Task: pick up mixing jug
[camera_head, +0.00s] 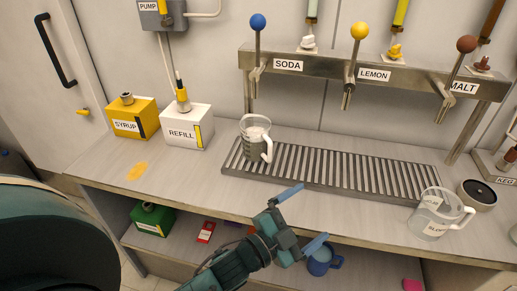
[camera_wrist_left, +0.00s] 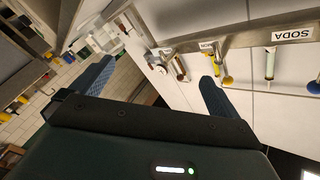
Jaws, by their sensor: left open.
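A clear jug (camera_head: 256,133) with a white handle and greyish contents stands upright on the left end of the slatted drip tray (camera_head: 330,170), under the soda tap. A second clear jug (camera_head: 432,212), with a partly legible label, stands on the counter at the right. I cannot tell from any label which one is the mixing jug. My left gripper (camera_head: 302,220) is open and empty, in front of the counter's front edge and apart from both jugs. In the left wrist view its two fingers (camera_wrist_left: 155,85) are spread with nothing between them. My right gripper is not in view.
Soda (camera_head: 258,22), lemon (camera_head: 359,31) and malt (camera_head: 466,44) tap handles rise over the tray. A yellow syrup box (camera_head: 130,117) and white refill box (camera_head: 187,128) stand left. A blue mug (camera_head: 320,263) is on the lower shelf. The counter before the tray is clear.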

